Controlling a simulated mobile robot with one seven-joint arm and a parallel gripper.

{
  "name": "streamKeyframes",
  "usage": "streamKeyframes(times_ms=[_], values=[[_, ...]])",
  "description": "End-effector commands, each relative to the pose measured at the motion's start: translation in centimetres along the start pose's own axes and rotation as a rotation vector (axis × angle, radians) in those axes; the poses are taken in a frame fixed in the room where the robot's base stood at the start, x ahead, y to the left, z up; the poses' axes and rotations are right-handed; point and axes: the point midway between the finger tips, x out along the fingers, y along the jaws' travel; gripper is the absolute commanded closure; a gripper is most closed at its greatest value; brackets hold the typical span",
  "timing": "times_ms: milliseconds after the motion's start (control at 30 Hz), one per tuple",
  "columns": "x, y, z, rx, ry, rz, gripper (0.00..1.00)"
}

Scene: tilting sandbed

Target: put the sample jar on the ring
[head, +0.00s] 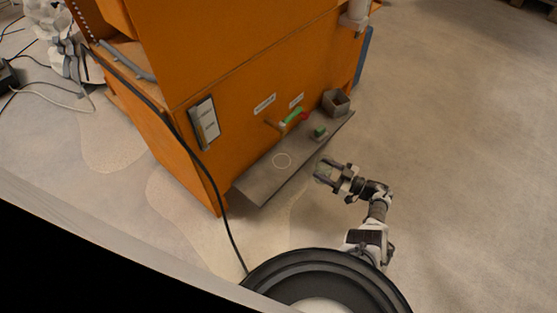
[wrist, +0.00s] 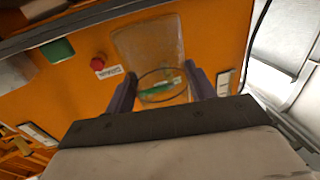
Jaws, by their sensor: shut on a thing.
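The sample jar (wrist: 162,97) is clear and see-through, held between the two fingers in the wrist view; its round rim shows and the orange wall behind shows through it. My gripper (head: 319,171) is shut on it, in the air off the front edge of the grey shelf. The fingers also show in the wrist view (wrist: 162,88). In the head view the jar (head: 324,172) is small and faint. The ring (head: 282,160) is a thin pale circle on the shelf, to the left of my gripper, with nothing on it. I cannot make out the ring in the wrist view.
The grey shelf (head: 262,183) runs along the orange cabinet (head: 255,80). A green block (head: 320,131) and an open grey box (head: 336,102) stand toward its far end. A black cable (head: 205,165) hangs left.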

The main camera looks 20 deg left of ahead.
Motion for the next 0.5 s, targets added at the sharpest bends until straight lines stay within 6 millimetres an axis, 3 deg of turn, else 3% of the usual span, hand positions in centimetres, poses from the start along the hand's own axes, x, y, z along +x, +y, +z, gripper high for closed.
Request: streamKeyframes(times_ms=[300, 500], values=[[8.2, -0.2, 0.0, 0.0, 0.002, -0.006, 0.72], [11.9, -0.1, 0.0, 0.0, 0.002, -0.003, 0.72]])
